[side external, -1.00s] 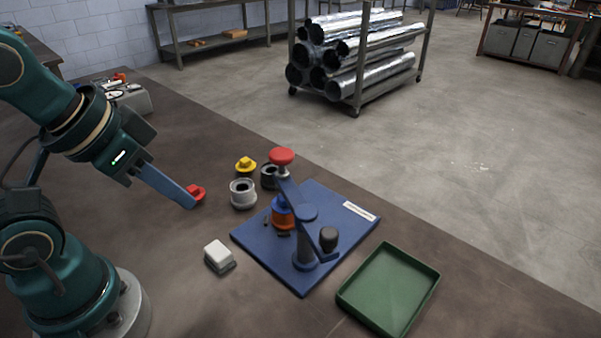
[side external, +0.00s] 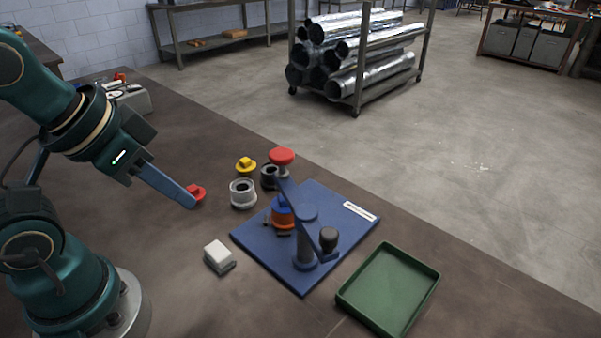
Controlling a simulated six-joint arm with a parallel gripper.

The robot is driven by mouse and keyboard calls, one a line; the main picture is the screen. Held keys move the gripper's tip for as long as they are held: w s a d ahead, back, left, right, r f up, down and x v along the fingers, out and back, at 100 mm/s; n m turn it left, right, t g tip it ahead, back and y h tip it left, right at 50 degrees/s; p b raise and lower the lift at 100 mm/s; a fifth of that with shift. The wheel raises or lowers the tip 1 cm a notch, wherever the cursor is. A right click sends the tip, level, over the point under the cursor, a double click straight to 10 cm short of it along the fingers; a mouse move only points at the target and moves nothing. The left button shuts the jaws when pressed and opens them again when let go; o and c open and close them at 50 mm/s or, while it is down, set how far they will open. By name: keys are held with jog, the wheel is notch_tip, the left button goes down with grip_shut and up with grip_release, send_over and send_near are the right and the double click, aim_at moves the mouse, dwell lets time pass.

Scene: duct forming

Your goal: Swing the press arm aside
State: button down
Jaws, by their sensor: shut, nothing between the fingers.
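The press arm (side external: 297,205) is a blue bar on a blue post that stands on a blue base plate (side external: 341,215). Under the arm's far part is an orange and blue piece (side external: 282,214), partly hidden by the arm. My gripper (side external: 192,203) is shut and empty. It is in the air to the left of the press, apart from it, and overlaps the small red part in the picture.
A red part (side external: 196,191), a yellow part (side external: 246,166), a grey ring (side external: 243,193) and a dark ring (side external: 269,176) stand left of and behind the press. A white block (side external: 219,256) lies front left. An empty green tray (side external: 389,289) lies at right.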

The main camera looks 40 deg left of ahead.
jog(key=c, duration=0.9)
grip_release()
jog(key=shift+s+f, duration=0.1)
jog(key=shift+s, duration=0.1)
jog(key=shift+o, duration=1.2)
notch_tip(320, 180, up, 6)
jog(key=w+d+m+g, duration=0.1)
jog(key=w+m, duration=0.1)
jog(key=shift+w+d, duration=0.15)
jog(key=shift+w, duration=0.15)
jog(key=m+g, duration=0.5)
jog(key=m, duration=0.2)
send_near(329, 232)
notch_tip(329, 232, down, 3)
jog(key=shift+f, duration=0.25)
jog(key=shift+s+f, duration=0.15)
jog(key=shift+f, duration=2.45)
